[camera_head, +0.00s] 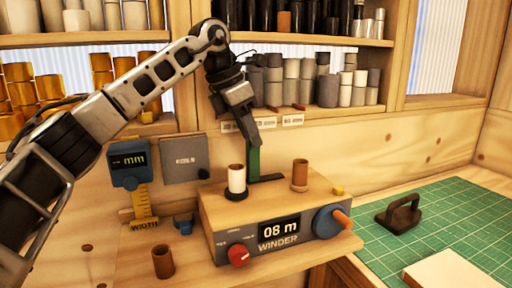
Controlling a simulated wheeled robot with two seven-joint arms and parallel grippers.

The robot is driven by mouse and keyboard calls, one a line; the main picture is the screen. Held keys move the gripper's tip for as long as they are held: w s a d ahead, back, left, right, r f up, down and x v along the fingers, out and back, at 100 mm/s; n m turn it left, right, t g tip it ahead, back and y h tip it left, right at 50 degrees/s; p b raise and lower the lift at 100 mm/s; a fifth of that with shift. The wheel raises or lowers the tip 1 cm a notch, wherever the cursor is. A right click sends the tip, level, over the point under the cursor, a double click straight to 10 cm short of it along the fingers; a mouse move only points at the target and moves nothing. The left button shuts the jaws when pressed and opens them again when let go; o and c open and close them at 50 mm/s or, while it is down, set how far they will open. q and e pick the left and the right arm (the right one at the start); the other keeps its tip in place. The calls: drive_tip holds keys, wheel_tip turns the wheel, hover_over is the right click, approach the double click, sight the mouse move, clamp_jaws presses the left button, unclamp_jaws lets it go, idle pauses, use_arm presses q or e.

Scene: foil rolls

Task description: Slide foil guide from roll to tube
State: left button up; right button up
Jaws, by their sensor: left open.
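The winder (280,232) stands on the bench with a display reading 08 m. My left gripper (252,142) points down at the top of the green piece. It is open; the picture does not show whether its fingers touch or straddle the guide. My right gripper is not in view.
A blue crank wheel (330,221) and red knob (239,256) stick out of the winder's front. A loose brown tube (163,263) stands at the front left. A width gauge (130,165) is at the left. A green cutting mat (440,225) with a dark handled block (398,215) lies right.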

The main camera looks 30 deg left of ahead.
sight(256, 174)
use_arm(q)
drive_tip(key=shift+x, duration=2.1)
